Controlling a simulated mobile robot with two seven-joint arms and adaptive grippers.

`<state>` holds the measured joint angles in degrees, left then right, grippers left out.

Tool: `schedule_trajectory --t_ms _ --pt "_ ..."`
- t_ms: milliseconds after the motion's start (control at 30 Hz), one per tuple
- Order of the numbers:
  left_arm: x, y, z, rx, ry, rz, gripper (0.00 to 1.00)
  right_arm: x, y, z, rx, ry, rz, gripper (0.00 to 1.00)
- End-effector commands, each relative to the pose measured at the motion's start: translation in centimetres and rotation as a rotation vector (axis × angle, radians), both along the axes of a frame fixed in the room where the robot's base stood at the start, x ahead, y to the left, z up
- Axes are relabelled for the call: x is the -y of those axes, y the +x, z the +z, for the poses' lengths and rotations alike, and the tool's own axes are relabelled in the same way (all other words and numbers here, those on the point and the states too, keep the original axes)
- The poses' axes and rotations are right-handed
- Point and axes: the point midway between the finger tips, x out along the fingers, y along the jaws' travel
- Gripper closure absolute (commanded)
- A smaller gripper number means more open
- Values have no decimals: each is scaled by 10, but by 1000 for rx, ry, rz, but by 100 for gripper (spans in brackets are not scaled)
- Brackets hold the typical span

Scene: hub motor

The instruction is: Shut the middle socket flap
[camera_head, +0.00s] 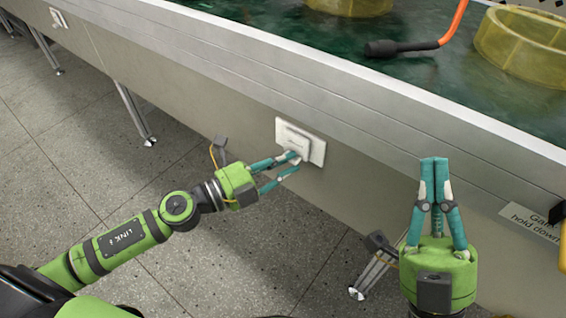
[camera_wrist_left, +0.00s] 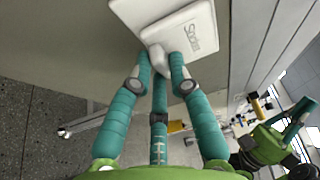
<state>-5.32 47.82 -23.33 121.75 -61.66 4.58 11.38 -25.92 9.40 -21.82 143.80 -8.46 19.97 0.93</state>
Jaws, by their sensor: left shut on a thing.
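The socket flap (camera_head: 296,139) is a white cover on a white socket plate (camera_head: 318,150) set in the bench's grey side panel. In the left wrist view the flap (camera_wrist_left: 182,22) lies over the lettered plate (camera_wrist_left: 203,45), with a small rounded tab (camera_wrist_left: 157,60) at its lower edge. My left gripper (camera_head: 293,165) is at the flap's lower edge, its fingertips (camera_wrist_left: 160,62) shut on the tab. I cannot tell how far open the flap stands. My right gripper (camera_head: 434,165) is shut and empty, pointing up, well right of the socket.
Another white socket (camera_head: 58,18) is far left on the same panel. The metal bench edge (camera_head: 330,100) runs above. On the green top are yellow rings (camera_head: 525,50) and a black-handled tool (camera_head: 390,48). Bench legs (camera_head: 135,115) stand below. A label (camera_head: 530,222) is at right.

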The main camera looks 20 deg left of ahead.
Motion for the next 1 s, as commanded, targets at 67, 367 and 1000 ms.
schedule_trajectory --t_ms 67,367,1000 --pt "1 0 3 5 -2 -2 100 0 0 0 0 0 0 100" --pt "1 0 2 4 -1 -1 56 0 0 0 -2 -1 0 100" --pt "-25 -28 -2 -4 -2 3 56 0 0 -1 -3 -1 0 100"
